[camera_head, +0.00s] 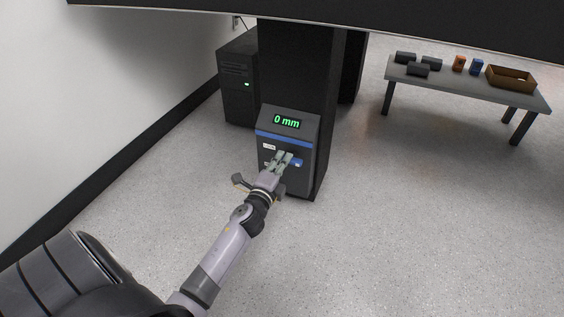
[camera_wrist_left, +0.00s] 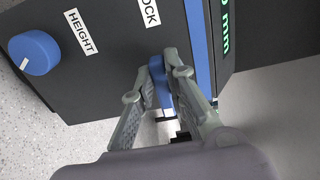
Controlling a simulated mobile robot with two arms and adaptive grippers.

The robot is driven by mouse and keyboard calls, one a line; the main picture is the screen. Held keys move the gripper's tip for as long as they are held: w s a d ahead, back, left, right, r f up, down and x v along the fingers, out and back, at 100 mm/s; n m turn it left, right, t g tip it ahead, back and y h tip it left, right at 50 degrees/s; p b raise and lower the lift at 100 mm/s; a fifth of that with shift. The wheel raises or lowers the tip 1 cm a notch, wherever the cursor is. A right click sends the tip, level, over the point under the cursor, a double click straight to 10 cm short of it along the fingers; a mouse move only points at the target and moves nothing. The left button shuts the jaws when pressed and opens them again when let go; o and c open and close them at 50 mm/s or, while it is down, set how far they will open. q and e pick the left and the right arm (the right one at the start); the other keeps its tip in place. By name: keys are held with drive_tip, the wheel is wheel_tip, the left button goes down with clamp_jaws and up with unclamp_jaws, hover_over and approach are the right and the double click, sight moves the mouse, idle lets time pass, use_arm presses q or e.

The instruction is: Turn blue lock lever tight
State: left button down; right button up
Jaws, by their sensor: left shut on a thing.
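The blue lock lever (camera_head: 299,162) is on the front of a dark control box (camera_head: 306,142). Its end shows just right of my left gripper (camera_head: 284,159) in the head view. In the left wrist view, the blue lever (camera_wrist_left: 158,82) lies between the two fingertips of my left gripper (camera_wrist_left: 163,68), which is shut on it. The fingers hide part of the lever and its pivot. A white LOCK label (camera_wrist_left: 150,12) is beside it. My right gripper is not in view.
A blue round knob (camera_wrist_left: 35,53) by a HEIGHT label (camera_wrist_left: 78,31) is on the same panel. The green display (camera_head: 287,122) reads 0 mm. A black computer tower (camera_head: 238,88) stands behind left. A grey table (camera_head: 465,85) with small blocks and a tray stands right. The floor between is clear.

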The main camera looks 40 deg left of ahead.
use_arm(q)
drive_tip(key=shift+a+r, duration=0.15)
drive_tip(key=shift+a, duration=0.05)
drive_tip(key=c, duration=1.9)
unclamp_jaws()
drive_tip(key=shift+w, duration=0.1)
drive_tip(key=shift+c, duration=0.2)
drive_tip(key=o, duration=0.3)
drive_tip(key=shift+d, duration=0.1)
drive_tip(key=shift+o, duration=0.2)
drive_tip(key=v, duration=1.2)
drive_tip(key=shift+d, duration=0.1)
